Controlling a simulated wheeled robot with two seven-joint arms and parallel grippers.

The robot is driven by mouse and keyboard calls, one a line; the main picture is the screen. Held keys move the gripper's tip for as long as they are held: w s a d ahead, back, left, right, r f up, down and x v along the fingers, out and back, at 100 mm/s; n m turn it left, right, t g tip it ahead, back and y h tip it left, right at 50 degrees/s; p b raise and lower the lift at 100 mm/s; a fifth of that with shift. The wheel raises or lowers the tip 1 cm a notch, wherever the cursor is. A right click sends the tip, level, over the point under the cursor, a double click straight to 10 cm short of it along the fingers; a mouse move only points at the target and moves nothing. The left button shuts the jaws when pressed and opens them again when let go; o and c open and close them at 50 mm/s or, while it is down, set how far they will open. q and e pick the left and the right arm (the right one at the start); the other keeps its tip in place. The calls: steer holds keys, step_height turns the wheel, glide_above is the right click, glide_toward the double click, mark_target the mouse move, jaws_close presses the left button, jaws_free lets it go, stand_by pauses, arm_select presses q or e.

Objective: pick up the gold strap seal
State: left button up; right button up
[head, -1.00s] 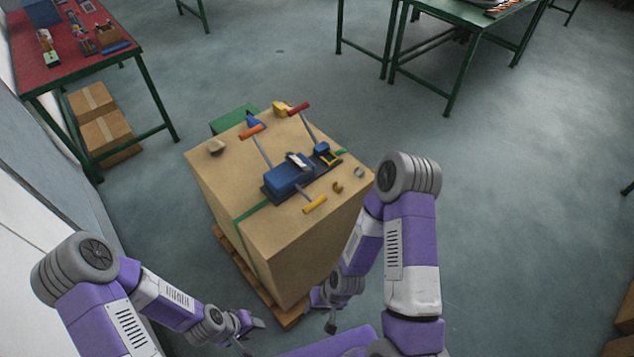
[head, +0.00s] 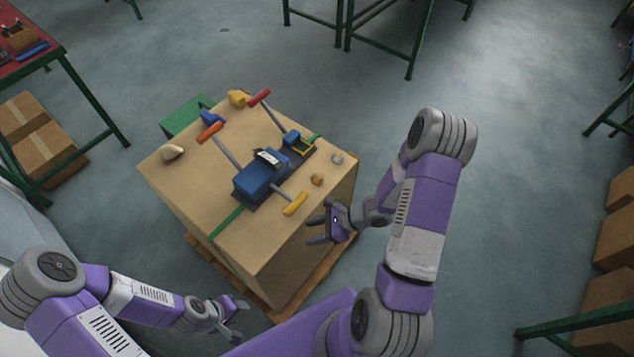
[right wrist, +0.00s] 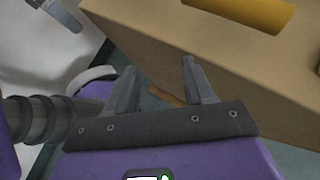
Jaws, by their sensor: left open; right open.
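The gold strap seal (head: 317,180) is a small piece on top of the large cardboard box (head: 200,185), near its right edge. It lies just beyond the yellow handle (head: 295,204) of the blue strapping tool (head: 262,178). A silver-grey seal (head: 337,158) lies a little farther back. My right gripper (head: 312,229) is open and empty, beside the box's near right edge and in front of the gold seal, not touching it. In the right wrist view its fingers (right wrist: 158,75) point toward the box side; the seal is not visible there. My left gripper (head: 240,318) is open and empty, low at the box's front.
The tool's orange (head: 210,132) and red (head: 259,97) handles stick up. A beige lump (head: 172,152), a blue piece (head: 211,118) and a yellow piece (head: 237,98) lie toward the back of the box top. A green strap (head: 228,222) crosses it.

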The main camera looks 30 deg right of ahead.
mark_target(319, 178)
steer(key=w+d+r+m+t+h+b, duration=0.1)
steer(key=w+d+r+m+t+h, duration=0.1)
steer(key=w+d+m+t, duration=0.3)
steer(key=w+d+r+m+t+h, duration=0.2)
steer(key=w+d+r, duration=0.1)
steer(key=d, duration=0.5)
steer(key=shift+t, duration=0.3)
steer(key=x, duration=0.2)
steer(key=b+x, duration=0.1)
steer(key=x, duration=0.1)
steer(key=f+x, duration=0.1)
steer(key=x, duration=0.1)
steer(key=shift+s+a, duration=0.1)
steer(key=shift+a, duration=0.15)
steer(key=shift+w+a+f, duration=0.15)
steer(key=shift+w+f, duration=0.1)
steer(key=shift+w, duration=0.2)
jaws_close()
